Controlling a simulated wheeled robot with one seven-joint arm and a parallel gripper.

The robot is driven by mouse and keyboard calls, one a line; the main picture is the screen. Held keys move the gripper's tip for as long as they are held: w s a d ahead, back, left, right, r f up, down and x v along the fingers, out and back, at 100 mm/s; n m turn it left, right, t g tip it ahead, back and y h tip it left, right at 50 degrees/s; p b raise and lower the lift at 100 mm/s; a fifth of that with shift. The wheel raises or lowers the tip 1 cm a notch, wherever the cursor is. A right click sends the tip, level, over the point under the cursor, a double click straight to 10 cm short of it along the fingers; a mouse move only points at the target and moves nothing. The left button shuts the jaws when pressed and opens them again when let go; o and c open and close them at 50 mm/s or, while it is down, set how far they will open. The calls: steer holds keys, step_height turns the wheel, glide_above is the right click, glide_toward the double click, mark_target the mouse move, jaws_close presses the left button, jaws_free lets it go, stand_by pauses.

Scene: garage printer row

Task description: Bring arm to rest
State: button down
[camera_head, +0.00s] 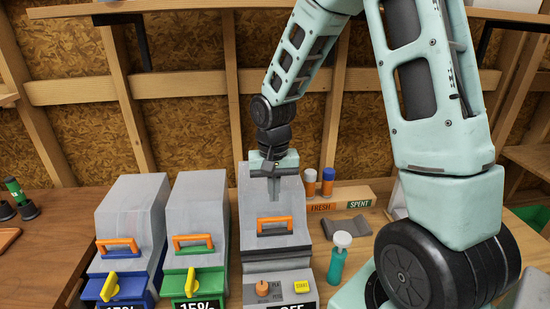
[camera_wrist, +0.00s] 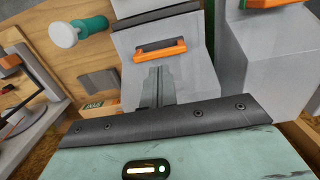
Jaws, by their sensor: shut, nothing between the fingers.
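The printer's front panel reads OFF and has an orange knob (camera_head: 262,288) and a yellow START button (camera_head: 301,286).
Two more grey printers, one with a blue base (camera_head: 118,287) and one with a green base (camera_head: 192,283), stand to the left. A teal bottle with a white top (camera_head: 337,262) stands to the right. Behind it is a wooden FRESH/SPENT rack (camera_head: 340,200) with two cylinders.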

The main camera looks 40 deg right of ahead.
step_height(320, 180, up, 8)
steer(key=b, duration=0.1)
steer(key=s+a+f+n+b, duration=0.2)
steer(key=s+a+n, duration=0.15)
steer(key=a, duration=0.45)
steer(key=s+a+f+n+b, duration=0.2)
steer(key=s+a+n, duration=0.15)
steer(key=a, duration=0.35)
steer(key=s+a+f+n+b, duration=0.2)
steer(key=s+a+f+n, duration=0.2)
steer(key=s+a+n, duration=0.3)
steer(key=s+a, duration=0.1)
steer(key=s, duration=0.4)
steer(key=shift+s+n, duration=0.2)
steer(key=shift+n, duration=0.1)
